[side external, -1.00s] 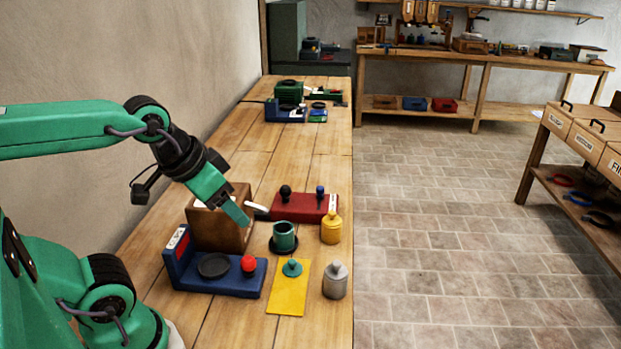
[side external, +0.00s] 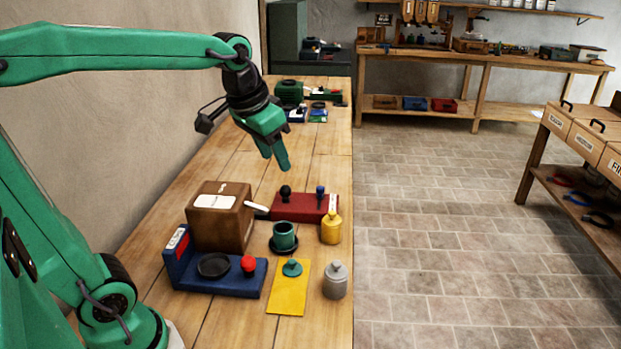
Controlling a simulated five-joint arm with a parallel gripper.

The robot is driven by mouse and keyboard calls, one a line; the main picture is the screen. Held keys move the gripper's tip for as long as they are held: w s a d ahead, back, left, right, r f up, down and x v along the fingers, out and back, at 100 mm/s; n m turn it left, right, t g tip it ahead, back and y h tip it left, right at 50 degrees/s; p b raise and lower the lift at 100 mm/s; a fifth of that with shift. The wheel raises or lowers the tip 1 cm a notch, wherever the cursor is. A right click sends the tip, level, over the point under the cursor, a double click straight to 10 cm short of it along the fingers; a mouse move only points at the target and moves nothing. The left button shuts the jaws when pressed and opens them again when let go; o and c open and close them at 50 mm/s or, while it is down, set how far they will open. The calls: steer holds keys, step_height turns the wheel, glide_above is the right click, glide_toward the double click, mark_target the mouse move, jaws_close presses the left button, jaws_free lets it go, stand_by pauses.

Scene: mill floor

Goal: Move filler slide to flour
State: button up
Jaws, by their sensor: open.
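A red block (side external: 300,208) lies on the wooden bench, with a black ball knob (side external: 285,193) at its left, a blue knob (side external: 320,195) right of the middle and a small white label at its right end. Which part is the filler slide I cannot tell, and no flour mark is readable. A brown box (side external: 215,220) with a white plate on top and a pale lever (side external: 257,208) pointing right stands left of the block. My gripper (side external: 278,162) is open and empty, pointing down in the air above and behind the red block, touching nothing.
A blue base (side external: 225,285) with a black dish and red knob stands in front. A green cup (side external: 284,236), yellow weight (side external: 331,228), grey weight (side external: 335,282) and green-knobbed yellow sheet (side external: 288,300) are nearby. The bench (side external: 250,160) is clear behind the box.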

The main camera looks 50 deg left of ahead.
steer(key=w+a+g, duration=0.1)
steer(key=w+a, duration=0.3)
steer(key=w, duration=0.5)
steer(key=g, duration=0.3)
glide_above(320, 187)
step_height(320, 187, down, 16)
steer(key=shift+f, duration=0.15)
steer(key=shift+f, duration=3.9)
steer(key=shift+d, duration=0.1)
jaws_close()
